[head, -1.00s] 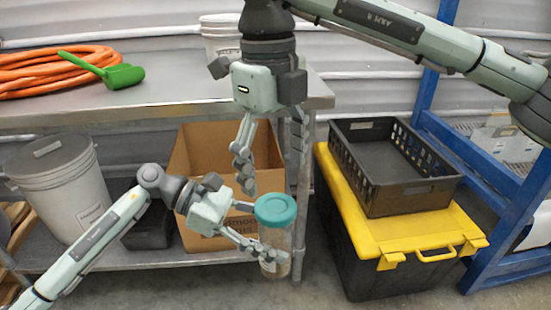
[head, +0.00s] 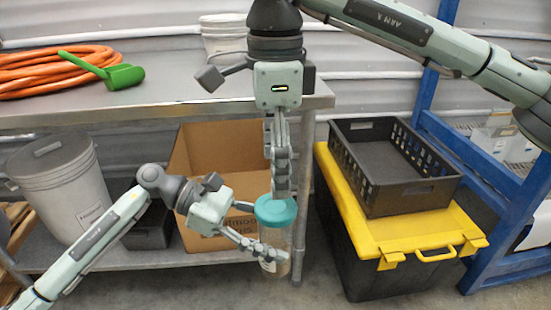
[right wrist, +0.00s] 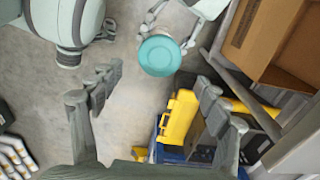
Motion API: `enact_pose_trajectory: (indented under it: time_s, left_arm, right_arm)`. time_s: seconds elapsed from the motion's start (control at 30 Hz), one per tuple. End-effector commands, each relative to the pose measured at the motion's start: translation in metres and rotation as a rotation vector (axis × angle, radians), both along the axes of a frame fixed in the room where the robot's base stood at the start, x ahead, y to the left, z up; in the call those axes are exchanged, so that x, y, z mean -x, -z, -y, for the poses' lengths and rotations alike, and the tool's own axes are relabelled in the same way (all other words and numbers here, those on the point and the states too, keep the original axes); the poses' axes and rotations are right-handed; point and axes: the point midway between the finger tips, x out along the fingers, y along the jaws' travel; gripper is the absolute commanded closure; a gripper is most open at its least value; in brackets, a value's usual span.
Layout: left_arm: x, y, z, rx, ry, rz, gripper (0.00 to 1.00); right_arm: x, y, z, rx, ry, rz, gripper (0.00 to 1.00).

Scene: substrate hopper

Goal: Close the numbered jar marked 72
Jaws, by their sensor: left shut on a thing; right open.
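The jar (head: 276,264) has a teal lid (head: 276,211) on top and a pale label low on its clear body; I cannot read its number. My left gripper (head: 262,230) is shut on the jar, holding it upright in front of the shelf's right post. My right gripper (head: 280,188) points down just above the lid, seen edge-on in the head view. In the right wrist view the right gripper's fingers (right wrist: 150,100) are spread wide and empty, and the teal lid (right wrist: 159,55) shows beyond them, between the fingers. Whether the lid is fully seated I cannot tell.
A metal bench (head: 170,103) stands behind, with an orange hose (head: 50,75) and a green scoop (head: 122,77). A cardboard box (head: 240,175) and a lidded bucket (head: 60,185) are on its lower shelf. A black crate (head: 390,190) sits on a yellow-lidded bin (head: 400,240) at right.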

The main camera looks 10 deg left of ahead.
Motion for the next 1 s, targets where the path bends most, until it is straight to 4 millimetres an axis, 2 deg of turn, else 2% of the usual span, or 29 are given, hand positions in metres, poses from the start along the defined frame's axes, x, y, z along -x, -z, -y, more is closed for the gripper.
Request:
enact_pose_trajectory:
  time_s: [0.3, 0.5, 0.9, 1.0]
  left_arm:
    - [0.000, -0.001, 0.000, 0.002, -0.001, 0.001, 1.00]
    - [0.000, -0.001, 0.000, 0.002, -0.001, 0.001, 1.00]
    - [0.000, -0.001, 0.000, 0.002, -0.001, 0.001, 1.00]
    - [0.000, -0.001, 0.000, 0.002, -0.001, 0.001, 1.00]
  right_arm:
    - [0.001, 0.047, 0.001, 0.002, 0.001, -0.004, 0.24]
    - [0.000, 0.069, 0.001, 0.002, 0.001, -0.003, 0.24]
    - [0.000, 0.075, 0.001, 0.001, 0.001, 0.000, 0.24]
    - [0.000, 0.075, 0.001, 0.001, 0.001, 0.000, 0.37]
